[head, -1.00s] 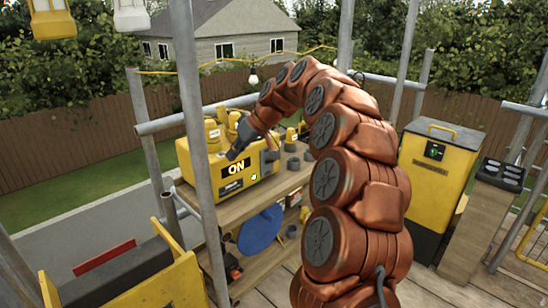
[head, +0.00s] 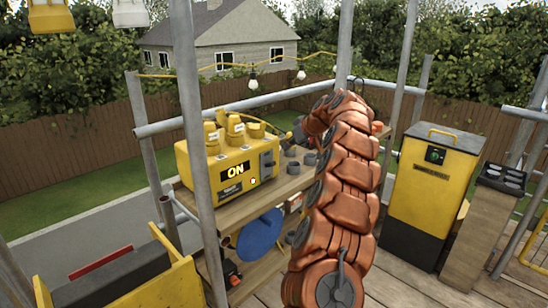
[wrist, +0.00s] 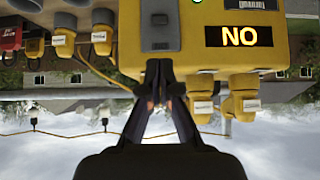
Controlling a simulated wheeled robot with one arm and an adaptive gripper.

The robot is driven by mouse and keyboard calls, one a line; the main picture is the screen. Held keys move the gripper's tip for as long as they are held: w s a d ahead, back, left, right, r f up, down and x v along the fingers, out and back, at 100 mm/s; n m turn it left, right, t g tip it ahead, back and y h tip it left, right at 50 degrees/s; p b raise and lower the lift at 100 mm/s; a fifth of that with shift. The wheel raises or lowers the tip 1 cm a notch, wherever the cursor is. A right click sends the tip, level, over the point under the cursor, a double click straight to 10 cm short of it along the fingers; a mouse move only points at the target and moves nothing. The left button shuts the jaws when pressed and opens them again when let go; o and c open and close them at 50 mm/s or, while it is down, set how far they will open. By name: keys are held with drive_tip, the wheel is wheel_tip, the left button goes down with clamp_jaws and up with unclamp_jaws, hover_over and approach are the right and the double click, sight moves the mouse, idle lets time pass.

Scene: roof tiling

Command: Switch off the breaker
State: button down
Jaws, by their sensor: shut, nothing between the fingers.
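A yellow power box (head: 210,178) stands on the wooden shelf, its display (head: 236,170) reading ON. A grey panel (head: 267,163) is on its right end. In the wrist view the box (wrist: 190,60) appears upside down, with the lit ON display (wrist: 240,37) at right and the grey panel (wrist: 161,24) near the middle. My gripper (wrist: 160,66) is shut and empty, its tips close to the box edge below that panel in the picture. I cannot tell whether they touch it. In the head view my gripper is mostly hidden by my arm.
Yellow plugs (head: 234,131) sit on top of the box. Dark cylinders (head: 292,167) stand on the shelf to its right. A scaffold pole (head: 192,120) rises in front of the box. A yellow cabinet (head: 430,180) stands at right, beyond my arm.

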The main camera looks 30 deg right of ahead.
sight(270, 165)
drive_tip(key=p+x, duration=0.2)
drive_tip(key=x, duration=0.7)
drive_tip(key=shift+w+a+f, duration=0.1)
drive_tip(key=shift+w+f, duration=0.2)
drive_tip(key=shift+f+b, duration=0.2)
drive_tip(key=shift+b, duration=0.15)
